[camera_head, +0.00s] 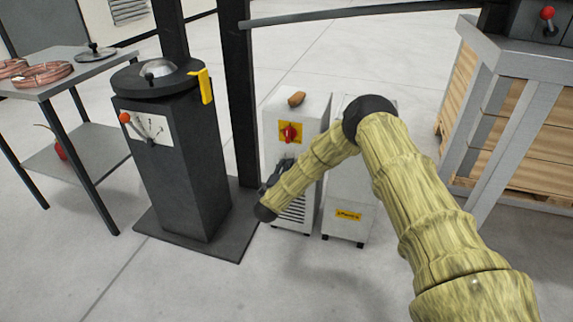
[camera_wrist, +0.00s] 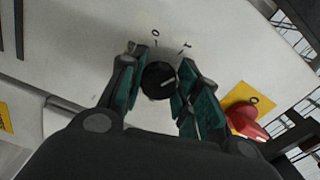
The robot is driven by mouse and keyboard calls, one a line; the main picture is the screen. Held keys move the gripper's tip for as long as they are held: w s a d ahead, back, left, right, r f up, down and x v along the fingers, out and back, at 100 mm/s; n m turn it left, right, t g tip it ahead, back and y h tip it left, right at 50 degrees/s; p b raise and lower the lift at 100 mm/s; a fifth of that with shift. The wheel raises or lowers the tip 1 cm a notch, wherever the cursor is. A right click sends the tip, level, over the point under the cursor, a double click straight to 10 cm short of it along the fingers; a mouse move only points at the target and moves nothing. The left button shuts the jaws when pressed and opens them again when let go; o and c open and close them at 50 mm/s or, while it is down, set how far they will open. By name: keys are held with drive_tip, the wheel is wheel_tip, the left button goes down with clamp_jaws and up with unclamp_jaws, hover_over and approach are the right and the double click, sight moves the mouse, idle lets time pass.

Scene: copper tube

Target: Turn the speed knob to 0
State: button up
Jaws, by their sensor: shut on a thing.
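The speed knob (camera_wrist: 158,80) is a small round black knob on a white panel, seen in the wrist view. A short light line shows on its face, slanting up to the right. The printed marks 0 and 1 sit on the panel just above it. My gripper (camera_wrist: 160,82) has its two teal-padded fingers on either side of the knob and is shut on it. In the head view my gripper (camera_head: 279,172) is at the front of the white cabinet (camera_head: 309,104), and the knob is hidden there.
A red rotary switch on a yellow plate (camera_head: 290,132) is just above my gripper. It also shows right of the fingers in the wrist view (camera_wrist: 245,121). A dark pedestal with a dial (camera_head: 180,165) and a black post (camera_head: 238,100) stand to the left.

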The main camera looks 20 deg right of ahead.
drive_tip(key=n+p, duration=0.2)
drive_tip(key=n, duration=0.4)
drive_tip(key=n+p, duration=0.3)
drive_tip(key=n, duration=0.3)
drive_tip(key=shift+s+d+f+p, duration=0.1)
drive_tip(key=shift+s+f+p, duration=0.1)
drive_tip(key=shift+p, duration=0.1)
drive_tip(key=shift+n, duration=0.3)
drive_tip(key=o, duration=1)
drive_tip(key=shift+w, duration=0.1)
drive_tip(key=v, duration=1.2)
